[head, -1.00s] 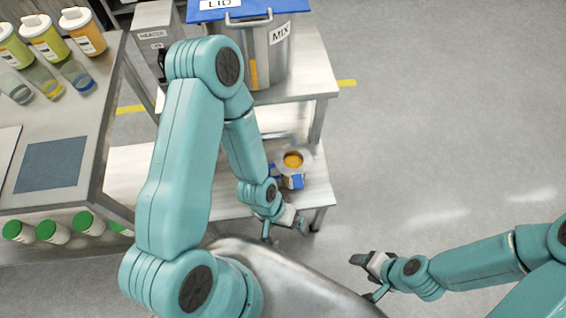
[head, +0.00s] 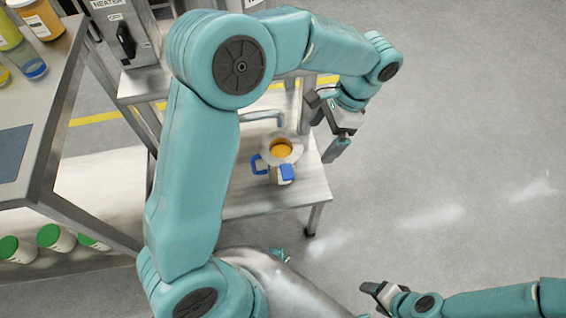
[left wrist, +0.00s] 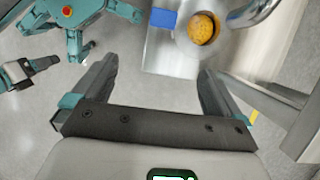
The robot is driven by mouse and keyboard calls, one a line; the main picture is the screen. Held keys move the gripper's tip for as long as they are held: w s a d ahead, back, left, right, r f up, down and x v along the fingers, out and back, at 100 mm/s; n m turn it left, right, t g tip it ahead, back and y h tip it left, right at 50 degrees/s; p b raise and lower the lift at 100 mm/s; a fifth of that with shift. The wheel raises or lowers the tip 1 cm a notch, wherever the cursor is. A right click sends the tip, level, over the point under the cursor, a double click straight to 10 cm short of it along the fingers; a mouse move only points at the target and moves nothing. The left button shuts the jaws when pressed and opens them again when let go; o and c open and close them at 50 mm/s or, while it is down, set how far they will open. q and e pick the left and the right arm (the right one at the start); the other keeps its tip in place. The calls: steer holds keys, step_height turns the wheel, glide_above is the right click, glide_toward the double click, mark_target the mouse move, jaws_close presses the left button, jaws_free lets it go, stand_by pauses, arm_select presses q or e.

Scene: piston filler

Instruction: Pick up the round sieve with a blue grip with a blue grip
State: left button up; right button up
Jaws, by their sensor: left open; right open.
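The round sieve (head: 296,152) is a pale ring around an orange-yellow fill, on the low metal shelf below the tap. A blue block-like grip (head: 288,172) juts from its front, and a blue loop (head: 257,165) shows at its left. What lies under the ring is partly hidden. In the left wrist view the sieve's round orange opening (left wrist: 201,28) is at the top, with the blue grip (left wrist: 163,18) left of it. My left gripper (head: 329,125) is open and empty, above and to the right of the sieve, apart from it. My right gripper (head: 370,298) is open at the bottom, far from it.
A bent metal tap pipe (head: 262,117) is just behind the sieve. The shelf (head: 235,205) has bare room at its front. A steel table (head: 60,90) with jars stands left, and a heater box (head: 125,35) at the back. Open floor lies right.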

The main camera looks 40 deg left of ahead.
arm_select(q)
steer(key=r, duration=0.1)
steer(key=b, duration=0.3)
glide_toward(288, 167)
steer(key=shift+y, duration=0.4)
steer(key=f, duration=0.4)
steer(key=shift+s+a+f, duration=0.1)
steer(key=shift+s+f, duration=0.25)
steer(key=shift+f, duration=0.05)
steer(key=b+x, duration=0.2)
steer(key=x, duration=0.3)
steer(key=shift+s+a, duration=0.15)
steer(key=shift+s, duration=0.05)
steer(key=shift+r, duration=0.1)
steer(key=c, duration=0.9)
